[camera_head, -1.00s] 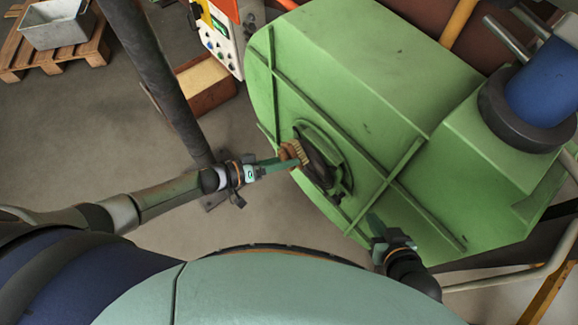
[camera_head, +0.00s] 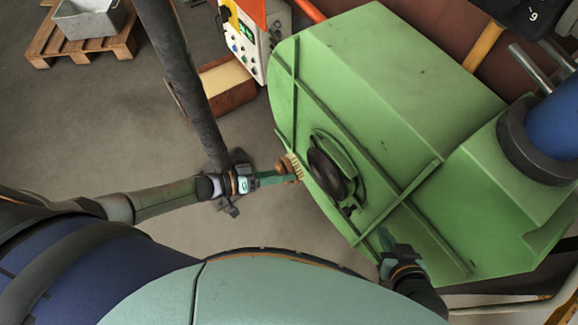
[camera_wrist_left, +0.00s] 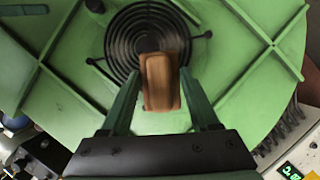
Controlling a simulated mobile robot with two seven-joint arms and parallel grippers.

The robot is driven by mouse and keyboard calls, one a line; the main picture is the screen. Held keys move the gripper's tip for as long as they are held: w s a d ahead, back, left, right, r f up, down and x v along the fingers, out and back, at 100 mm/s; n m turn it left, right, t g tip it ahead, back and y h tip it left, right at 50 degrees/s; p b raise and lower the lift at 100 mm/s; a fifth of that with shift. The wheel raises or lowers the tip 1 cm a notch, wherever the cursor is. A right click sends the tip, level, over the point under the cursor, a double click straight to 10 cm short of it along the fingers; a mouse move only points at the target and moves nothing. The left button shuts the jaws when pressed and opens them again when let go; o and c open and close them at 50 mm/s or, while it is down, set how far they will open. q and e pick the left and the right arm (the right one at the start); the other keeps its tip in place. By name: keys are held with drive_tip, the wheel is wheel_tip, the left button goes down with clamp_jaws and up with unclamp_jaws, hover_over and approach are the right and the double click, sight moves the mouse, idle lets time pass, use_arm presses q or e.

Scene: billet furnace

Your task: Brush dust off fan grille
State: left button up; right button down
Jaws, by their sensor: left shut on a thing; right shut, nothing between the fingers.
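The fan grille (camera_head: 327,172) is a round dark grille on the front face of the green housing (camera_head: 390,85). In the left wrist view the grille (camera_wrist_left: 122,42) shows as dark concentric rings, partly hidden behind the brush. My left gripper (camera_head: 286,179) is shut on a wooden brush (camera_head: 294,167) with pale bristles, held at the left of the grille. The brush (camera_wrist_left: 160,82) sits between the fingers in the left wrist view, its bristles hidden. Whether the bristles touch the housing I cannot tell. My right gripper (camera_head: 385,240) is shut and empty, close to the housing's lower face.
A control box (camera_head: 250,40) with buttons is at the top. A pallet with a grey bin (camera_head: 88,18) lies at the upper left. Raised ribs (camera_head: 400,200) cross the housing face.

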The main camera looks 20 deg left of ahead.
use_arm(q)
drive_tip(key=shift+s+a, duration=0.3)
drive_tip(key=shift+s, duration=0.15)
use_arm(e)
drive_tip(key=shift+r, duration=0.15)
use_arm(q)
drive_tip(key=shift+s+a+p, duration=0.35)
drive_tip(key=shift+s+a, duration=0.55)
drive_tip(key=shift+s, duration=0.25)
use_arm(e)
drive_tip(key=shift+r, duration=0.3)
